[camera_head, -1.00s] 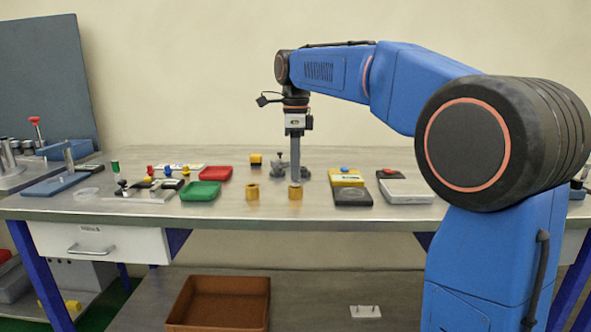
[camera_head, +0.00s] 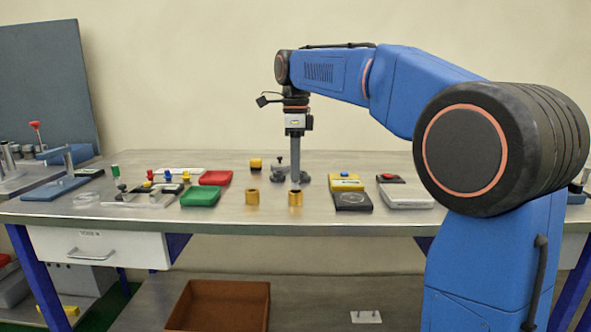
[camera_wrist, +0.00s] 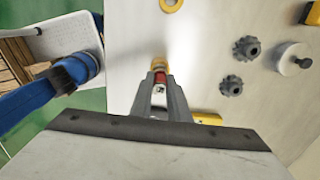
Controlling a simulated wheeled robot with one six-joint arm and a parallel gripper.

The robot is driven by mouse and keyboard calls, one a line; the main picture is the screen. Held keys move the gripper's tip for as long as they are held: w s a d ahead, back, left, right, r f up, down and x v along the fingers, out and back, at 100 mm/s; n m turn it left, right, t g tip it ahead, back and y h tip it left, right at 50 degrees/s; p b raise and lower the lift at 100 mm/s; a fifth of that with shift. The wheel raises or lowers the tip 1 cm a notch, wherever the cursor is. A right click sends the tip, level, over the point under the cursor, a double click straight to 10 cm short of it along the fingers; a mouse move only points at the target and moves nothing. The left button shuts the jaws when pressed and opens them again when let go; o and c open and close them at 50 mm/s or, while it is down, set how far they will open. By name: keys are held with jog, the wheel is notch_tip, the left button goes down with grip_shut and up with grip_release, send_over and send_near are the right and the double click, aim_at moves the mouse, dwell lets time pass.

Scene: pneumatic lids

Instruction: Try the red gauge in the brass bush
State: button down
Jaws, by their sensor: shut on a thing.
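My gripper (camera_head: 296,186) points straight down over a brass bush (camera_head: 295,199) on the workbench. In the wrist view my gripper (camera_wrist: 160,88) is shut on the red gauge (camera_wrist: 160,77), whose red part shows between the fingertips. The brass bush (camera_wrist: 159,64) shows just beyond the fingertips, in line with the gauge. I cannot tell whether the gauge's lower end is inside the bush or just above it. A second brass bush (camera_head: 252,198) stands apart to the left, and it also shows at the top of the wrist view (camera_wrist: 171,4).
Red (camera_head: 215,178) and green (camera_head: 200,197) trays lie to the left, near a stand with several small coloured pieces. A yellow box (camera_head: 346,183) and a dark block (camera_head: 352,202) lie right of the bush. Dark knobbed parts (camera_head: 279,173) stand close behind.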

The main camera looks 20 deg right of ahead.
jog(key=shift+r, duration=2.4)
jog(key=shift+s, duration=0.1)
